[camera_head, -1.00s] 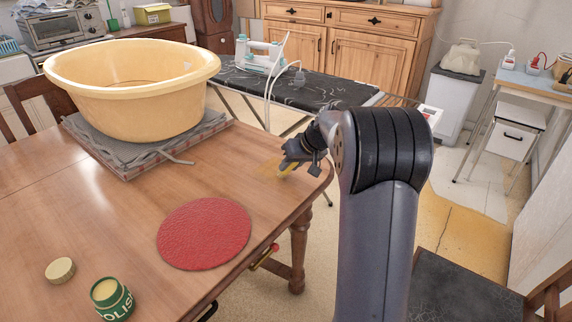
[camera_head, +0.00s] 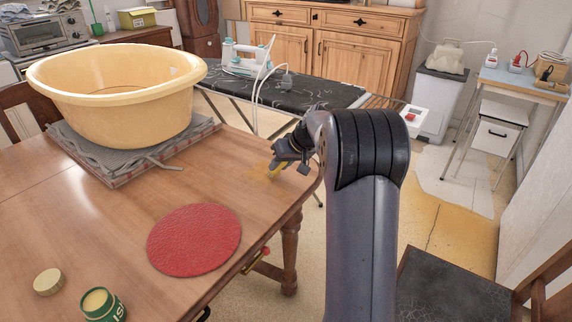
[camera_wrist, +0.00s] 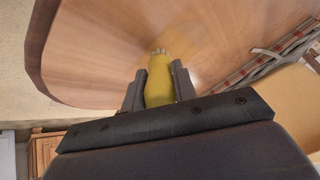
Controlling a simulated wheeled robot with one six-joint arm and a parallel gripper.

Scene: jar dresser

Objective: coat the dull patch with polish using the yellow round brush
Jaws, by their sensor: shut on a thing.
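My gripper (camera_head: 283,163) is shut on the yellow round brush (camera_head: 276,171) over the far right part of the wooden table. The wrist view shows the brush (camera_wrist: 160,80) between the two fingers, its pale bristle end (camera_wrist: 161,51) pointing at the tabletop. A faint yellowish patch (camera_head: 258,172) lies on the wood beside the brush; it also shows in the wrist view (camera_wrist: 196,42). I cannot tell whether the bristles touch the wood. The open green polish jar (camera_head: 103,305) stands at the near left edge, with pale polish in it. Its lid (camera_head: 48,282) lies to the left.
A red round mat (camera_head: 194,240) lies on the table (camera_head: 120,230) near its front edge. An ironing board (camera_head: 285,95) with an iron stands behind. A dark chair (camera_head: 450,290) is at right.

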